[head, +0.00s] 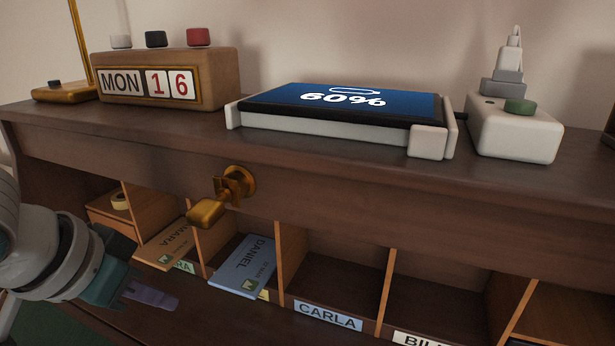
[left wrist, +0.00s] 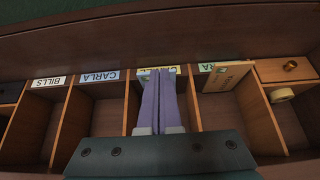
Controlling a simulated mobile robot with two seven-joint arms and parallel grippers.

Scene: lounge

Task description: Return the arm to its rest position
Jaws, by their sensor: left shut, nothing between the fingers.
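My left gripper (head: 160,298) is at the lower left of the head view, in front of the desk's row of pigeonholes. Its purple fingers (left wrist: 159,75) are together with nothing between them, in front of a yellow-labelled compartment in the left wrist view. A tan envelope marked "MARA" (head: 165,247) and a blue envelope marked "DANIEL" (head: 245,267) rest tilted in neighbouring compartments, apart from the fingers. The tan envelope also shows in the left wrist view (left wrist: 228,76). My right gripper is in neither view.
A brass key-like handle (head: 207,213) sticks out of the desk front. On top stand a calendar block (head: 215,80), a tablet reading 60% (head: 345,101) and a white charger block (head: 515,130). The CARLA compartment (head: 335,275) looks empty. A tape roll (left wrist: 281,95) lies in an end compartment.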

